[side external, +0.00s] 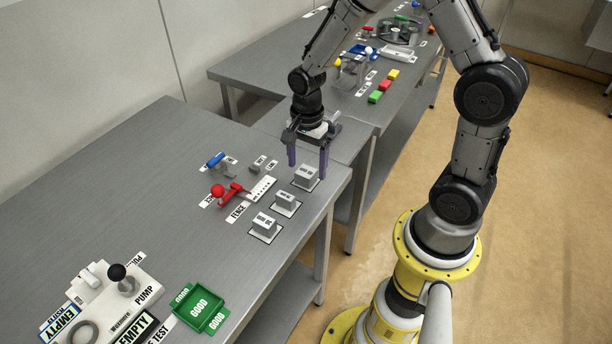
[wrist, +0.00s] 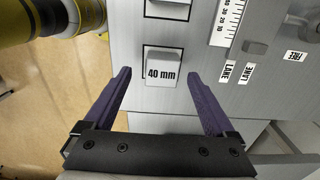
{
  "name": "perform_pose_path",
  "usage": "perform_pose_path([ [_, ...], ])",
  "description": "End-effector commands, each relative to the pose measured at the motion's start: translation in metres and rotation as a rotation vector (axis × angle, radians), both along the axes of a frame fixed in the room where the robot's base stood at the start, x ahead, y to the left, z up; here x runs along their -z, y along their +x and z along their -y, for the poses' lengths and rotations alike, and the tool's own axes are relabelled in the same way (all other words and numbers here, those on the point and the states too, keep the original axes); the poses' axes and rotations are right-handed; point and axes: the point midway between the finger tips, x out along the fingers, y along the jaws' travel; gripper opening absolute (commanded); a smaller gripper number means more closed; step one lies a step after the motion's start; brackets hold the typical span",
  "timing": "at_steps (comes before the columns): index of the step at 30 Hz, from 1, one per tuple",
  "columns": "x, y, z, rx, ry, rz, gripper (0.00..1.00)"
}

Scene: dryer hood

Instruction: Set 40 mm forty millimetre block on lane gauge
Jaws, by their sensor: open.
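The 40 mm block (wrist: 163,72) is light grey, with "40 mm" printed on its face. It stands on a black-outlined white square near the table's edge, and it also shows in the side view (side external: 306,174). My gripper (side external: 308,168) is open, its purple fingers pointing down on either side of the block. In the wrist view my gripper's fingertips (wrist: 161,75) flank the block with gaps on both sides. A white graduated scale (wrist: 228,18) and a small grey block (wrist: 254,47) lie by the "LANE" label (wrist: 228,72); the scale also shows in the side view (side external: 262,188).
Two similar grey blocks (side external: 286,201) (side external: 265,224) stand on outlined squares nearby. A red-knobbed lever (side external: 220,191) and blue-handled piece (side external: 216,160) sit left of the scale. A green GOOD tray (side external: 202,309) and pump unit (side external: 118,290) are at the front. The table's left middle is clear.

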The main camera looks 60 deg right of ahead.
Motion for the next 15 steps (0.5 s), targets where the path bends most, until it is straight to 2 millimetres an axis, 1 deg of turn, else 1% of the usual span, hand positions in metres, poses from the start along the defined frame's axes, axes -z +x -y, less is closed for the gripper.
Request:
perform_pose_path([
  [1,0.009,0.001,0.0,0.0,0.001,-0.005,0.9],
  [3,0.018,0.002,0.0,0.0,0.001,-0.004,0.9],
  [6,0.027,0.002,0.0,0.0,0.0,-0.002,0.9],
  [9,0.031,0.003,0.0,0.0,0.0,0.001,0.9],
  [15,0.031,0.003,0.0,0.0,0.0,0.001,0.9],
])
